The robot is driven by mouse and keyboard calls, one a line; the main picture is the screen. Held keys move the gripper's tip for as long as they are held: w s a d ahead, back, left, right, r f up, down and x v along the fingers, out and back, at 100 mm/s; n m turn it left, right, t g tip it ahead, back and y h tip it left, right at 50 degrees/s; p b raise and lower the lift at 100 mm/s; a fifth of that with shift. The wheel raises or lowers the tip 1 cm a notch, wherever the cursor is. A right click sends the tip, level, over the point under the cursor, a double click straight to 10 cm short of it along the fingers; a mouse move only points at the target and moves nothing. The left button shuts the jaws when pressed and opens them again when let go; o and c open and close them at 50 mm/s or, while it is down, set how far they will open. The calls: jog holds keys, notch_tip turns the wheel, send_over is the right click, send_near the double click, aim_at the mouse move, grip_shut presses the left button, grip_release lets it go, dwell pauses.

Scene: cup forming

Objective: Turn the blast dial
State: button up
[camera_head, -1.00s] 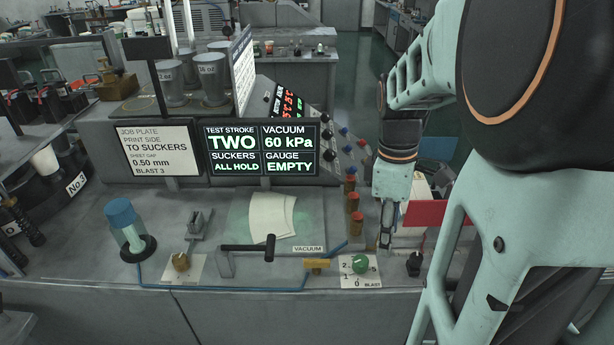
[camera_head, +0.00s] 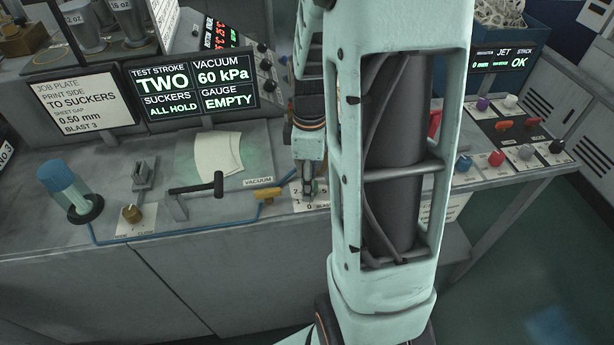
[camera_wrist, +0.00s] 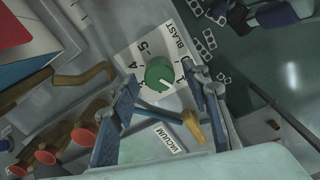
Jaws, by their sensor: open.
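The blast dial (camera_wrist: 159,74) is a round green knob with a white pointer line, set on a white plate (camera_wrist: 140,54) marked BLAST with numbers around it. In the wrist view the pointer slants to the lower right; I cannot tell exactly which mark it meets. My gripper (camera_wrist: 162,80) is open, its two fingers on either side of the dial. I cannot tell whether they touch it. In the head view my gripper (camera_head: 308,189) is over the plate (camera_head: 297,202), and it hides the dial.
Left of the dial are a yellow-brown valve (camera_head: 266,195) on a blue pipe, a black-handled lever (camera_head: 198,188) and a blue-capped cylinder (camera_head: 69,190). The job plate (camera_head: 87,102) reads BLAST 3. Brown, red-ended knobs (camera_wrist: 83,135) stand near the fingers in the wrist view.

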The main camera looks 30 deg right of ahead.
jog(key=shift+f, duration=0.2)
jog(key=c, duration=1.2)
jog(key=shift+o, duration=0.2)
